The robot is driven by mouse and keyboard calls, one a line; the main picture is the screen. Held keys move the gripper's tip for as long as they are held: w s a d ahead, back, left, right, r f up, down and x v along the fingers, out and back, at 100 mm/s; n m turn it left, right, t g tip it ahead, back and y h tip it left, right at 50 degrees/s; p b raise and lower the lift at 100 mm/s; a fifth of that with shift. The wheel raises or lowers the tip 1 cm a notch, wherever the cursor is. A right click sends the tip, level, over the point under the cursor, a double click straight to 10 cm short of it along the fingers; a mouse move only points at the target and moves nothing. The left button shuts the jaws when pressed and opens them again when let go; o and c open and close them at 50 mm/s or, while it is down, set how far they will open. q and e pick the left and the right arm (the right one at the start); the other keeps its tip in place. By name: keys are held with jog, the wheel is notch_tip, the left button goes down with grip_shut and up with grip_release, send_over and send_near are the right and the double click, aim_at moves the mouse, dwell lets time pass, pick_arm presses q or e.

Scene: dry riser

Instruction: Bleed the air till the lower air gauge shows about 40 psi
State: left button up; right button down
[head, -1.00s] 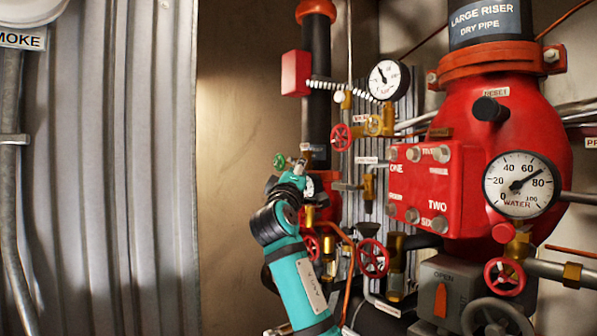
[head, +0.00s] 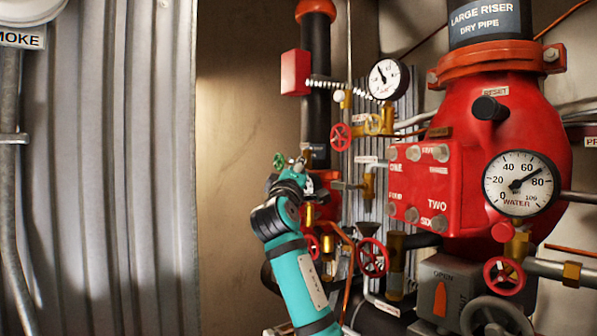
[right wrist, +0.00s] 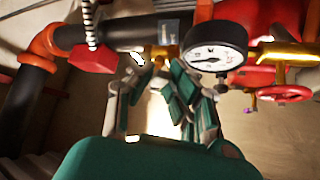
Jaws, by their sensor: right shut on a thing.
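In the head view my gripper hides that gauge. My left gripper is not in view.
The upper air gauge (head: 388,79) is higher up, with a red handwheel (head: 340,137) below it. A red handwheel (head: 373,258) is right of my arm. The water gauge (head: 521,183) on the red riser valve reads roughly 70.

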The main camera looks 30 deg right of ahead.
jog(key=shift+r, duration=0.1)
jog(key=shift+s+r+n+g+y, duration=0.1)
jog(key=shift+r+n+g+y, duration=0.25)
jog(key=shift+n+y, duration=0.45)
jog(key=shift+s+r+n+g+y, duration=0.15)
jog(key=shift+r+n+g+y, duration=0.15)
jog(key=shift+n+y, duration=0.5)
jog(key=shift+s+r+n+g+y, duration=0.1)
jog(key=shift+r+n+g+y, duration=0.25)
jog(key=shift+n, duration=0.75)
jog(key=shift+r, duration=0.1)
jog(key=c, duration=1.3)
grip_release()
